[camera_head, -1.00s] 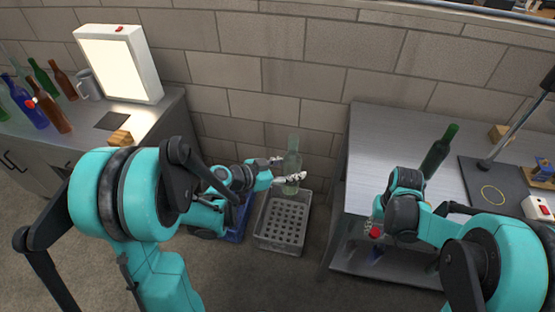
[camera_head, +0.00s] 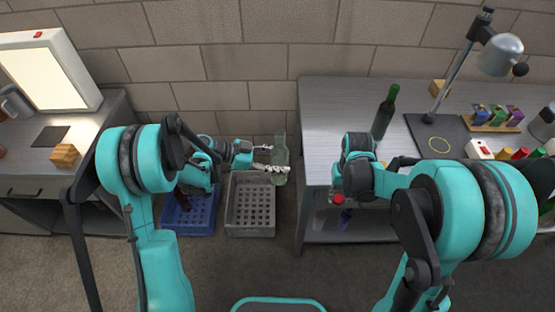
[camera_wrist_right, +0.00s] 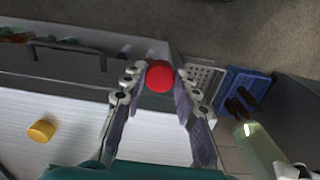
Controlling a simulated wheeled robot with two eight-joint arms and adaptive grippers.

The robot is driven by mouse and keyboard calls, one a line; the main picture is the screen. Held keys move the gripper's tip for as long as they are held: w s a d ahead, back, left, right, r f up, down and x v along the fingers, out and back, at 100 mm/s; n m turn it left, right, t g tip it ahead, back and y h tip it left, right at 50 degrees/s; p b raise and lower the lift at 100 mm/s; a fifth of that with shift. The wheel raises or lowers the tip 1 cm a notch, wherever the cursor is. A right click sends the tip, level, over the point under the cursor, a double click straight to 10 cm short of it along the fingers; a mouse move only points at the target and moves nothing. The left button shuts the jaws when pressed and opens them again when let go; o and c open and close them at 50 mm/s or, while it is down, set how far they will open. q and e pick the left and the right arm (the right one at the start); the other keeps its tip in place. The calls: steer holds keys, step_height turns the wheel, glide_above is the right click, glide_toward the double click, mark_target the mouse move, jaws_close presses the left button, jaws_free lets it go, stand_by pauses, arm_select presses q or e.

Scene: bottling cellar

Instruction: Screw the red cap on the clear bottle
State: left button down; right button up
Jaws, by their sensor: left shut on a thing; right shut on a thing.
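My left gripper (camera_head: 272,159) is shut on the clear bottle (camera_head: 280,150), a pale green-tinted glass bottle, and holds it upright above the grey crate's right side. The bottle also shows at the lower right of the right wrist view (camera_wrist_right: 258,148), tilted in the picture. My right gripper (camera_head: 339,190) is shut on the red cap (camera_head: 338,199), in front of the right-hand table's front edge. In the right wrist view the red cap (camera_wrist_right: 160,76) sits between the fingertips. The cap is to the right of the bottle, apart from it.
A grey crate (camera_head: 231,215) and a blue crate (camera_head: 172,222) with dark bottles stand on the floor between two tables. The right-hand table (camera_head: 320,110) bears a green bottle (camera_head: 385,112), a lamp (camera_head: 498,55) and a dark mat (camera_head: 420,125). A light box (camera_head: 90,88) stands left.

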steer(key=w+a+r, duration=0.4)
steer(key=w+r, duration=0.1)
steer(key=r, duration=0.1)
step_height(320, 180, up, 22)
glide_above(280, 132)
steer(key=shift+n, duration=0.3)
steer(key=shift+f, duration=2.1)
steer(key=shift+f, duration=0.85)
